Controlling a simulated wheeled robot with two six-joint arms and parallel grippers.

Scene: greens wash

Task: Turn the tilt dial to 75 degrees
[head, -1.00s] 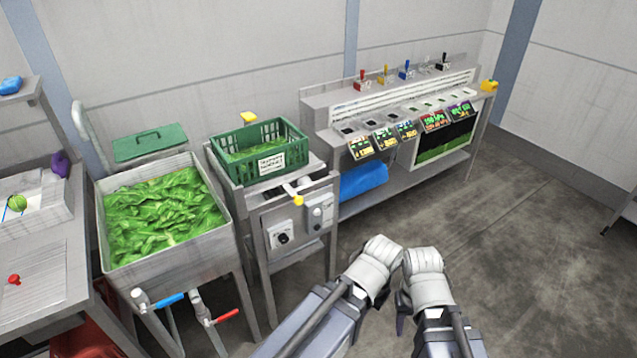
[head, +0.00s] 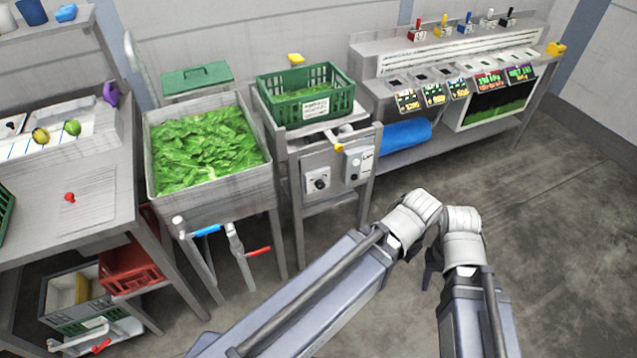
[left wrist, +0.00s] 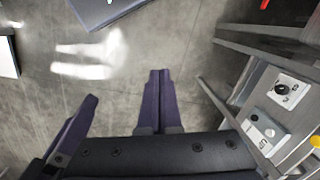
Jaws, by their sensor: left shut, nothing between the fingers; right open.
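A black round dial (head: 318,182) sits on a pale plate on the front of the metal stand below the green crate. Its scale is too small to read. The dial also shows at the right of the left wrist view (left wrist: 281,89). My left gripper (left wrist: 157,76) is shut and empty over bare floor, apart from the dial; in the head view its fingers are mostly hidden by my wrists. My right gripper (head: 435,258) is open, its dark fingers partly hidden below the wrist, clear of the stand and to the right of the dial.
A control box (head: 359,165) and a yellow-ended handle (head: 337,145) sit beside the dial. The green crate (head: 347,98) rests on top. A sink of greens (head: 207,150) with blue and red tap levers stands left. Floor (head: 560,230) at right is clear.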

